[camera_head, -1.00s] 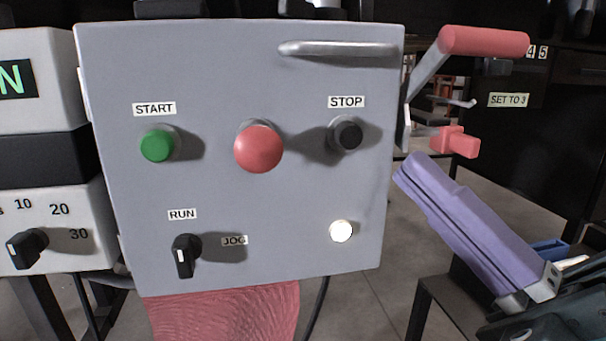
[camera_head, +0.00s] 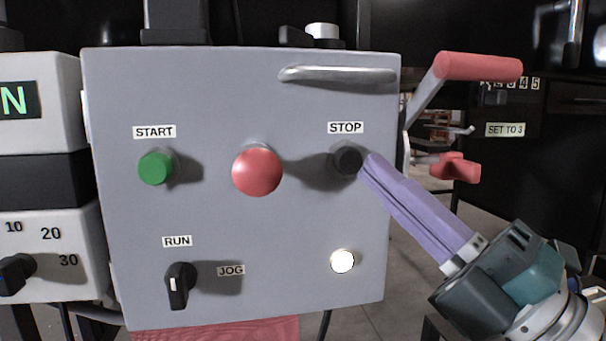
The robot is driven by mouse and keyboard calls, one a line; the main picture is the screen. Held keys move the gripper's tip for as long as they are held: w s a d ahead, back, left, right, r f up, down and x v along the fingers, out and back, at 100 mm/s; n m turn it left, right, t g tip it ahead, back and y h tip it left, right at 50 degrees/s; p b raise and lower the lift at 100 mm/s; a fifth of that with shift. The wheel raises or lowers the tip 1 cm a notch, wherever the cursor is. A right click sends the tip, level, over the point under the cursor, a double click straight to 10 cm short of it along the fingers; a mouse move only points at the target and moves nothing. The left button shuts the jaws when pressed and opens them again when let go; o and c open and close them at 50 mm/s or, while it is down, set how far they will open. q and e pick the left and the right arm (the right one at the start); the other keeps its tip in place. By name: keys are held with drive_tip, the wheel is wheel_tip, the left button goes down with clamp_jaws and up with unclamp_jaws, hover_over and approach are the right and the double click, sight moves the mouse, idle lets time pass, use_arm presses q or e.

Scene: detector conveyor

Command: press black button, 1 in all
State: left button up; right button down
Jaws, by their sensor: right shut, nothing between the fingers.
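The black button (camera_head: 347,160) sits under the STOP label at the upper right of a grey control box (camera_head: 215,225). My right gripper (camera_head: 369,163) comes in from the lower right, with long purple fingers that are shut and empty. Its fingertips are just right of the black button in the picture, at or very near its edge. I cannot tell whether they touch it. My left gripper is not in view.
The box also carries a green START button (camera_head: 155,168), a large red button (camera_head: 257,171), a RUN/JOG knob (camera_head: 179,285), a lit white lamp (camera_head: 342,261) and a metal handle (camera_head: 338,74). A red-handled lever (camera_head: 478,67) is at its right side.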

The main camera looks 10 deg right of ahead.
sight(349, 162)
drive_tip(key=shift+w+b, duration=0.4)
drive_tip(key=shift+w, duration=0.8)
idle(1.0)
drive_tip(key=shift+w, duration=0.1)
drive_tip(key=shift+w, duration=0.3)
drive_tip(key=shift+w+a+b, duration=0.1)
drive_tip(key=shift+w+b, duration=0.05)
drive_tip(key=shift+b, duration=0.2)
